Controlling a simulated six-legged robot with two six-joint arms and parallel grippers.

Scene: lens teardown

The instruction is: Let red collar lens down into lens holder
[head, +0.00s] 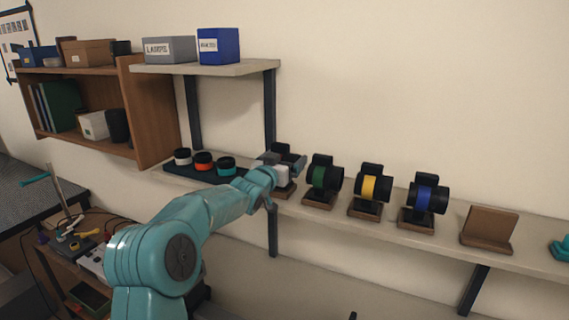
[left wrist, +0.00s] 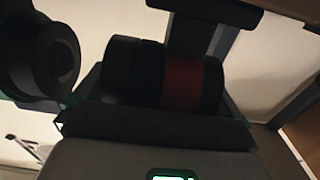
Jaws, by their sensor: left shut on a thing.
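The red collar lens (left wrist: 183,82) is a dark cylinder with a red band, lying level across the left wrist view. My left gripper (head: 287,160) is shut on it at the shelf, and hides the lens in the head view. The wooden base of a lens holder (head: 285,192) shows just under the gripper, leftmost in the row of holders. Whether the lens touches this holder cannot be told. My right gripper is not in view.
Close to the right stand holders with a green collar lens (head: 321,176), a yellow one (head: 369,186) and a blue one (head: 426,197). A dark tray (head: 176,171) with three collared pieces lies left. A wooden stand (head: 490,226) is further right. An upper shelf (head: 240,69) overhangs the left part.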

